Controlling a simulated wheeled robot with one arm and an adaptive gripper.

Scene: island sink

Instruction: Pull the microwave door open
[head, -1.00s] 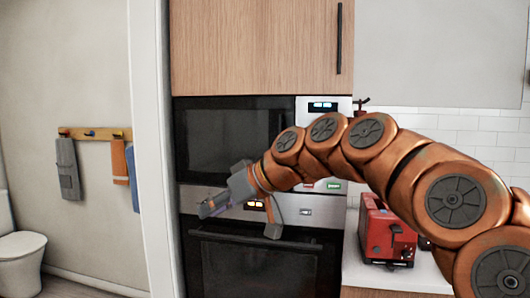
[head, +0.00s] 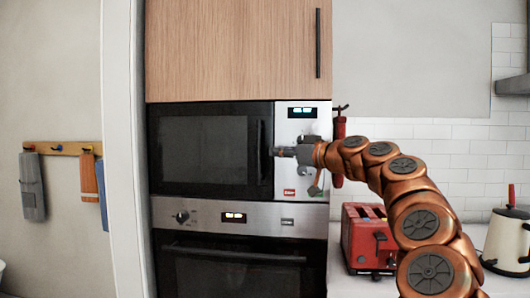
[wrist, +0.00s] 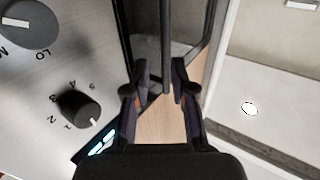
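The microwave (head: 208,152) is built in under a wooden cabinet, and its dark door looks shut in the head view. Its upright black handle (head: 262,150) is at the door's right edge, beside the silver control panel. My gripper (head: 279,151) is at the handle, in front of the panel's left side. In the wrist view my gripper (wrist: 162,82) has its two dark fingers apart, with the dark handle bar (wrist: 167,40) running in between them. Gaps show beside the bar, so I see no firm grip. The panel's knobs (wrist: 75,108) are at the left there.
An oven (head: 240,262) is directly below the microwave. A red toaster (head: 368,238) stands on the white counter, with a cream kettle (head: 507,240) further right. A white door frame (head: 120,150) is at the left. The space before the microwave door looks clear.

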